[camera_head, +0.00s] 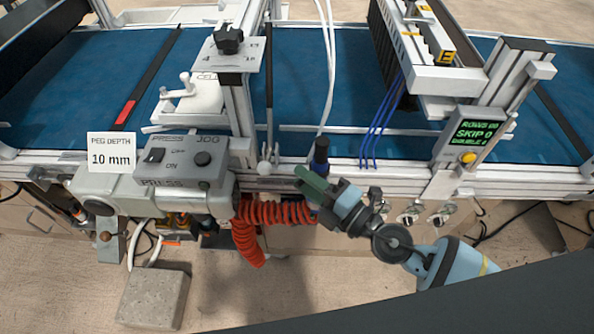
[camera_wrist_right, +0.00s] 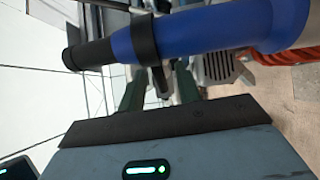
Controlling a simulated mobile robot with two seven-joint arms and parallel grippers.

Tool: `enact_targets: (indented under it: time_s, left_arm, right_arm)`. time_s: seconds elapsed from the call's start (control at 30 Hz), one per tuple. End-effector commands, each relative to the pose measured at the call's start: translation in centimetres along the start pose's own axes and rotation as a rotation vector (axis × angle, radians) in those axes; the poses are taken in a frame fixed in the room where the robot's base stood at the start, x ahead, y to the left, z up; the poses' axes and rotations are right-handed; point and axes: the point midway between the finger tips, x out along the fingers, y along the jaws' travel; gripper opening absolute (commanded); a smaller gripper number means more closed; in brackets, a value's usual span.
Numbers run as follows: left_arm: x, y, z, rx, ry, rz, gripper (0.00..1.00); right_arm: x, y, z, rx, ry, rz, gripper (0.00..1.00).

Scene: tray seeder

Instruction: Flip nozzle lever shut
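A blue cylinder with a black top (camera_head: 320,155), which looks like the nozzle, stands upright at the belt frame's front rail. In the right wrist view the blue cylinder (camera_wrist_right: 210,32) crosses close in front of the camera, with a black collar and end. A small dark tab hangs from the collar; I cannot tell whether it is the lever. My right gripper (camera_head: 311,181) is beside the cylinder's lower part. Its green fingers (camera_wrist_right: 158,92) show apart, partly hidden behind the cylinder. My left gripper is out of view.
An orange coiled hose (camera_head: 275,212) hangs just left of the right gripper. A grey control box (camera_head: 185,160) is further left. Several silver knobs (camera_head: 409,217) sit under the front rail at right. The blue belt (camera_head: 80,75) lies behind.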

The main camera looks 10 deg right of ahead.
Motion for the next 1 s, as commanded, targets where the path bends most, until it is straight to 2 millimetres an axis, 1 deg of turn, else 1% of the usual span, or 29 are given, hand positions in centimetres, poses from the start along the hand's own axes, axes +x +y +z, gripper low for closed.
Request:
enact_targets:
  time_s: [0.03, 0.2, 0.33, 0.57, 0.8, 0.83, 1.0]
  left_arm:
    - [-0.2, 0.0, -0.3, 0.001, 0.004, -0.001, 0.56]
    - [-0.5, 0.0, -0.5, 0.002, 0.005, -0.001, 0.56]
    - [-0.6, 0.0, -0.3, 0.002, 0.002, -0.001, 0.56]
    - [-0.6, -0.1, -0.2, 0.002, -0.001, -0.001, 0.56]
    - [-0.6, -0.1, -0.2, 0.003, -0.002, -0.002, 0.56]
    - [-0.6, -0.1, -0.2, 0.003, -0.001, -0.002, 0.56]
    - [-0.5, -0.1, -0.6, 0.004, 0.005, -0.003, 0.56]
  right_arm:
    - [0.8, 0.4, 0.0, -0.003, 0.0, 0.004, 0.33]
    - [2.3, 0.1, 0.0, 0.0, 0.0, 0.002, 0.33]
    - [2.6, 0.0, 0.0, 0.001, -0.001, -0.001, 0.33]
    - [2.6, -0.1, 0.0, 0.001, 0.0, -0.001, 0.33]
    - [2.6, -0.1, 0.0, 0.001, -0.001, -0.001, 0.02]
    - [2.6, -0.1, 0.0, 0.001, -0.001, -0.001, 0.0]
    - [2.7, -0.1, 0.0, 0.002, -0.006, -0.001, 0.0]
